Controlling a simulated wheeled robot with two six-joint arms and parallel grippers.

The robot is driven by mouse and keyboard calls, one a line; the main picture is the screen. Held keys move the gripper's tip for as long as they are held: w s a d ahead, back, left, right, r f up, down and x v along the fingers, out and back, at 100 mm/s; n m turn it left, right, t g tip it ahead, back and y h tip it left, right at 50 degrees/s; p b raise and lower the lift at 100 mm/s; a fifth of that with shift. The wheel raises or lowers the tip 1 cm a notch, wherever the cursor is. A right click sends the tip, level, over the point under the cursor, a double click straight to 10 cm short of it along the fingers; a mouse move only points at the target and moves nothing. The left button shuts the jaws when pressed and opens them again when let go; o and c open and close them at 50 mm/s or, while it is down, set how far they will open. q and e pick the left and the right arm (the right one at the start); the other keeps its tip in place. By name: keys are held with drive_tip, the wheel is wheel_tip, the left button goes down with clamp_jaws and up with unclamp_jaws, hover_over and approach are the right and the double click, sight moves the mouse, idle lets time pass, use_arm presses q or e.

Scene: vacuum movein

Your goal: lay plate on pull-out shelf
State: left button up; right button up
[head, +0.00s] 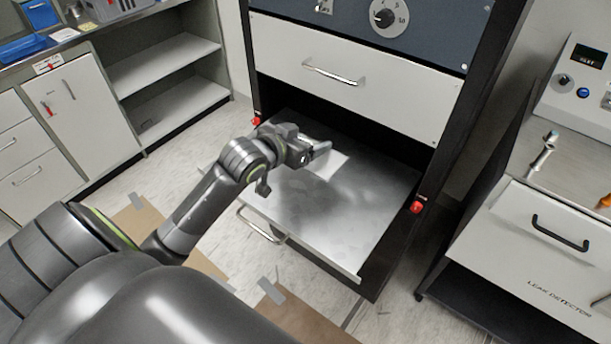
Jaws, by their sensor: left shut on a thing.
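The pull-out shelf (330,222) is a flat metal tray, drawn out of the dark cabinet below a white drawer. My left gripper (321,150) is over the back middle of the shelf, its arm reaching in from the left. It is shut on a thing. A pale, four-sided flat patch that looks like the plate (329,167) shows just below the fingertips. I cannot tell whether it touches the shelf. The fingers hide part of its edge. My right gripper is not in view.
The shelf has a front handle (262,226), and red knobs (416,207) are on the cabinet frame. A closed white drawer (355,75) is above. A leak detector cart (540,215) stands right. The shelf's front is clear. Brown sheets lie on the floor.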

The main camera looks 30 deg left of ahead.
use_arm(q)
drive_tip(key=shift+a+f, duration=0.1)
drive_tip(key=shift+a, duration=0.35)
drive_tip(key=shift+f, duration=0.35)
hover_over(302, 182)
wheel_tip(302, 182, down, 5)
drive_tip(key=shift+a+f, duration=0.1)
drive_tip(key=shift+f, duration=0.1)
drive_tip(key=shift+f+b, duration=0.45)
drive_tip(key=shift+f, duration=1.5)
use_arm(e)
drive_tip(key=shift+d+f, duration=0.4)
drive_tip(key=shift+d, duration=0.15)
